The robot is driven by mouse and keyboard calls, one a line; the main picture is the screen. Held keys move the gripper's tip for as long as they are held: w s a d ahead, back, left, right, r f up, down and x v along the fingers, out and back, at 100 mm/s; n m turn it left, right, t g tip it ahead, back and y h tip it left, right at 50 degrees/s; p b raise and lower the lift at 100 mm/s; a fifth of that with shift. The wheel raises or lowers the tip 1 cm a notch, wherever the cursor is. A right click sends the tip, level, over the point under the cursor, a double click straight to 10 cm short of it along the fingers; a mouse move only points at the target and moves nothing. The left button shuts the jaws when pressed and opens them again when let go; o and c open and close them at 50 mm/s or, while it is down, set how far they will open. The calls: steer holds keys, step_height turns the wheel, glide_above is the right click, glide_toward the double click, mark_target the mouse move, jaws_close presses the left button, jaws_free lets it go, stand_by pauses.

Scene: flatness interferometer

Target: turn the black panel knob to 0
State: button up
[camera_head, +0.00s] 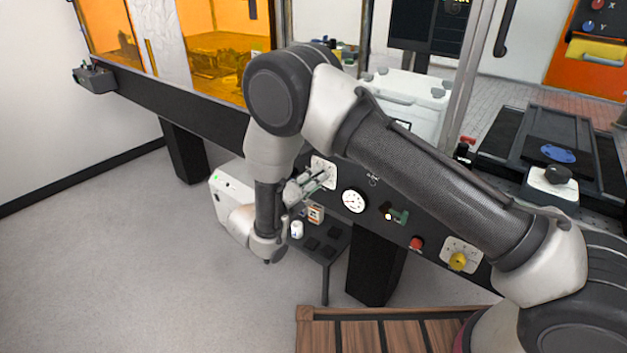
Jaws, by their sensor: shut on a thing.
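A white dial plate (327,164) is on the front of the dark panel, left of the round gauge. My gripper (319,179) reaches this plate from the left, its fingers shut at the plate's face. The black panel knob is hidden between or behind the fingers, so its pointer and setting cannot be read. Only part of the plate's markings shows, too small to read.
On the same panel are a round white gauge (354,200), a green handle (398,215), a red button (416,243) and a yellow knob (458,261). A black knob (557,175) tops a white box at right. A small dark table (335,244) stands below the panel.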

steer(key=o, duration=1)
steer(key=shift+o, duration=0.2)
steer(key=v, duration=1.2)
